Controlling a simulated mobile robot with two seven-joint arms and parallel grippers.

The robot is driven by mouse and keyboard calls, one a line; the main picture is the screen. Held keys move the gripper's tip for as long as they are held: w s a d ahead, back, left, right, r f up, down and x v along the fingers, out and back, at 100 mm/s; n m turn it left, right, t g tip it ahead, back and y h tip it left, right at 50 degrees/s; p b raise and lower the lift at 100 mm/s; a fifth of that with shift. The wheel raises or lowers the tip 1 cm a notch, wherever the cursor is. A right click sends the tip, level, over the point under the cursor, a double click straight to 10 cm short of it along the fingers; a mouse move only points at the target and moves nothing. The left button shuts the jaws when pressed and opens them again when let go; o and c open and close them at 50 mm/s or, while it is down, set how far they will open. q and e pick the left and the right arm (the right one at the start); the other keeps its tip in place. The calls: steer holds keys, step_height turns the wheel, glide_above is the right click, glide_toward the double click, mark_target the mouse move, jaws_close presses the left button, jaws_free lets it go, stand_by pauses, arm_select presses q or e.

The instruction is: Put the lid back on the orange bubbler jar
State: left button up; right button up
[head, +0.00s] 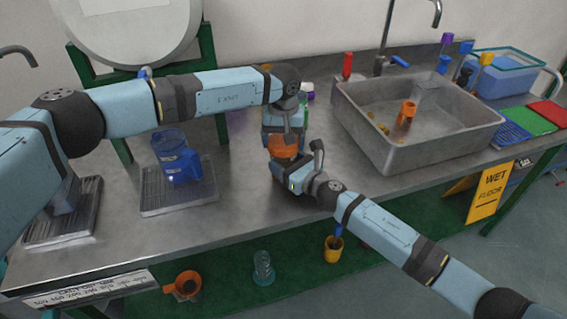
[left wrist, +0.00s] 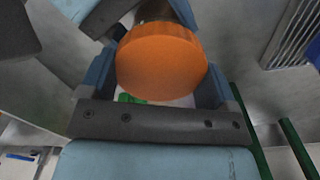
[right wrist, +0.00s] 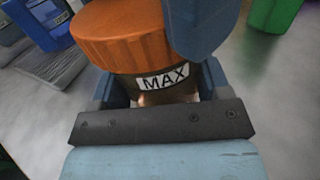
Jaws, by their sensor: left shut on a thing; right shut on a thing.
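The orange lid (head: 283,150) is at the top of the jar, over the counter's middle. In the left wrist view the lid (left wrist: 160,62) is a round orange disc between the fingers of my left gripper (head: 284,138), which is shut on it from above. In the right wrist view the dark jar (right wrist: 166,92) has a white MAX label just under the lid. My right gripper (head: 286,172) is shut on the jar's body. I see no gap between lid and jar, but cannot tell whether the lid is fully seated. The grippers hide most of the jar.
A steel sink (head: 375,150) with an orange item inside stands right of the grippers. A blue jug (head: 178,160) stands on a ribbed tray (head: 150,203) at the left. The counter's front strip is clear. Several containers sit on the green lower shelf.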

arm_select(q)
steer(key=o, duration=0.9)
steer(key=shift+c, duration=0.2)
steer(key=shift+r, duration=2.3)
